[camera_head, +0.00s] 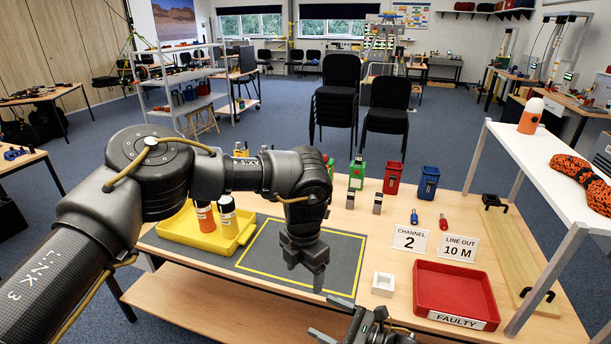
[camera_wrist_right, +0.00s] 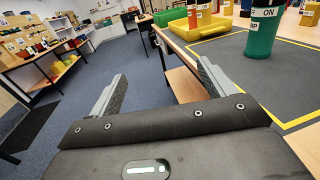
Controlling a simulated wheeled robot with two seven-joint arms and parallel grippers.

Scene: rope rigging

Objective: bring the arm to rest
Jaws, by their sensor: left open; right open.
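My left arm comes in from the left across the head view, and its gripper (camera_head: 318,280) points down over the right part of the grey mat (camera_head: 215,255). Its jaws are open, though seen nearly edge-on, and nothing shows between them. My right gripper (camera_head: 342,325) is low at the bottom edge of the head view, in front of the table's near edge and partly cut off. In the right wrist view its two fingers (camera_wrist_right: 160,88) are spread wide with only floor and background between them. The left gripper hides part of the mat's yellow outline.
A yellow tray (camera_head: 190,245) with bottles stands left. A white block (camera_head: 383,284), red FAULTY tray (camera_head: 456,285), signs and red and blue bins stand right. A raised white shelf (camera_head: 535,160) holds orange rope (camera_head: 582,180). The wrist view shows a green container (camera_wrist_right: 263,32) on the mat.

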